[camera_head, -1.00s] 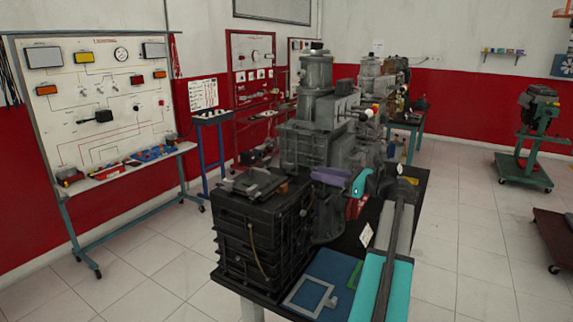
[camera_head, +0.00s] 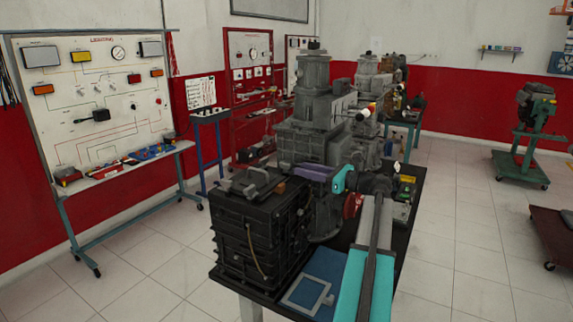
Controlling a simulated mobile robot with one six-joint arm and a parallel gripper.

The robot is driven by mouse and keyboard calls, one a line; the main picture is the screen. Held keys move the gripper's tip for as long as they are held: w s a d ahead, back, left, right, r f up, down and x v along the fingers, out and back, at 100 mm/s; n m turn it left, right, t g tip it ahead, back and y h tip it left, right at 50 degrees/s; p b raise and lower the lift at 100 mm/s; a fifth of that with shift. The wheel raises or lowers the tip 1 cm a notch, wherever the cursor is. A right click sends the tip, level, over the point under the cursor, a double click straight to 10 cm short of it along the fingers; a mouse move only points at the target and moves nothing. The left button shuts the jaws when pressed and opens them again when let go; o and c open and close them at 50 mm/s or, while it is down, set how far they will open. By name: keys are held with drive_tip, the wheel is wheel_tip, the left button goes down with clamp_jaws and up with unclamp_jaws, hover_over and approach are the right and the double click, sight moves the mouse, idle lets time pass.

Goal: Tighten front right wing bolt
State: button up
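No wing bolt can be made out; at this size any bolts on the machines are too small to tell. A black ribbed housing (camera_head: 262,240) stands on the dark bench (camera_head: 247,288) in the lower middle, with a grey frame-like piece (camera_head: 258,184) on its top. A tall grey engine or gearbox unit (camera_head: 310,140) stands behind it. My arm rises from the bottom right, with teal, grey and purple parts. Its purple part (camera_head: 314,173) is beside the right top edge of the black housing. My gripper's fingers cannot be made out, so open or shut is unclear.
A blue mat (camera_head: 318,268) with a pale square frame (camera_head: 306,293) lies on the bench's front. A lighting trainer board (camera_head: 95,95) stands left. A green stand with an engine (camera_head: 535,135) is right.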

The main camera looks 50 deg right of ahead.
sight(291, 166)
drive_tip(key=p+x, duration=0.1)
drive_tip(key=x, duration=0.7)
drive_tip(key=shift+w+p, duration=0.1)
drive_tip(key=shift+p, duration=0.3)
clamp_jaws()
